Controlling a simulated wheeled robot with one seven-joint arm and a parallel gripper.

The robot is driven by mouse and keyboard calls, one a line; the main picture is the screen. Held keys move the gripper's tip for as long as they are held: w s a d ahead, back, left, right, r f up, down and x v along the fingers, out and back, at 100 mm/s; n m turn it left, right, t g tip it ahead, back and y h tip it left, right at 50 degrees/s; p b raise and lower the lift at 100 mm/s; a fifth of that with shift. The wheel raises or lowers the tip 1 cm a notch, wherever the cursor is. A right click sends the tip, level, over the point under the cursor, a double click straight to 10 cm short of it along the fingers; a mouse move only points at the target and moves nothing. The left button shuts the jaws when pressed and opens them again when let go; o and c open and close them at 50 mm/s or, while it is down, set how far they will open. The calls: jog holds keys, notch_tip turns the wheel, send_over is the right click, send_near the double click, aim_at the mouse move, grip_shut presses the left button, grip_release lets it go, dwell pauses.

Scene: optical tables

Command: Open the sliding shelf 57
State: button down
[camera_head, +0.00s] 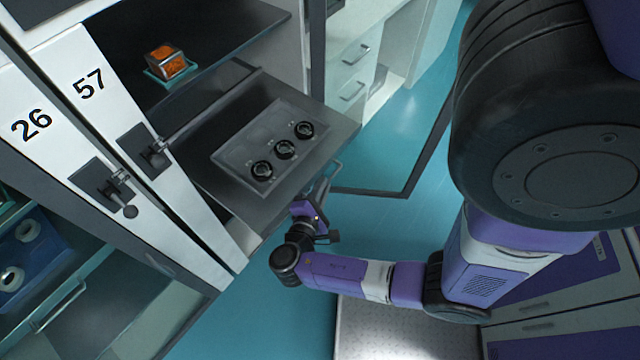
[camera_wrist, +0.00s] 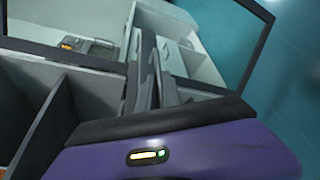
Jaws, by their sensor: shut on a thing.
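The sliding shelf (camera_head: 335,122) of cabinet 57 sticks out from the open cabinet, with a grey panel (camera_head: 240,152) bearing three round black fittings on top. Its handle (camera_head: 335,172) is at the front edge. My gripper (camera_head: 322,188) is at this front edge and is shut on the handle; the exact contact is partly hidden by the wrist. In the wrist view the fingers (camera_wrist: 158,75) point away from the camera, next to grey compartment walls. The door labelled 57 (camera_head: 112,105) stands open at left.
A door labelled 26 (camera_head: 50,125) stands beside it. An orange block in a teal tray (camera_head: 170,68) is on the upper shelf. A dark-framed glass door (camera_head: 405,165) stands open at right. White drawers (camera_head: 355,75) are behind. Teal floor (camera_head: 245,315) is free in front.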

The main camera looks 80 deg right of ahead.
jog(key=c, duration=1.8)
grip_release()
jog(key=b+v, duration=0.1)
jog(key=v, duration=0.7)
